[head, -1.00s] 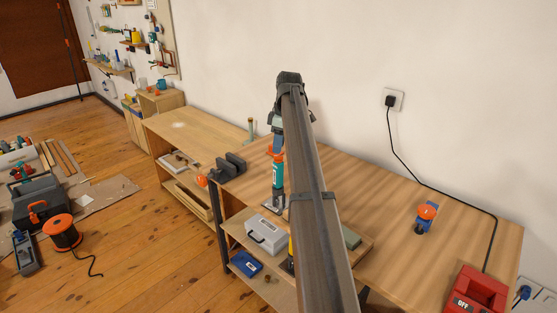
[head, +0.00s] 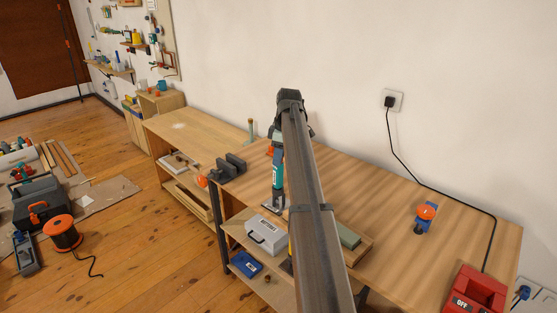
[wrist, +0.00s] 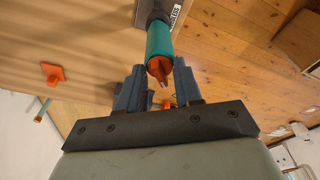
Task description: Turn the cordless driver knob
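The cordless driver (head: 277,177) has a teal body and stands upright on a dark base on the workbench. Its orange knob (wrist: 159,68) shows at the end of the teal body in the wrist view; in the head view my gripper hides it. My gripper (head: 277,148) is over the driver's top from above.
A vise (head: 229,168) stands left of the driver, and an orange piece (head: 270,150) lies behind it. A grey box (head: 266,234) sits on the lower shelf. A blue-and-orange item (head: 425,216) and red box (head: 478,292) are on the right.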

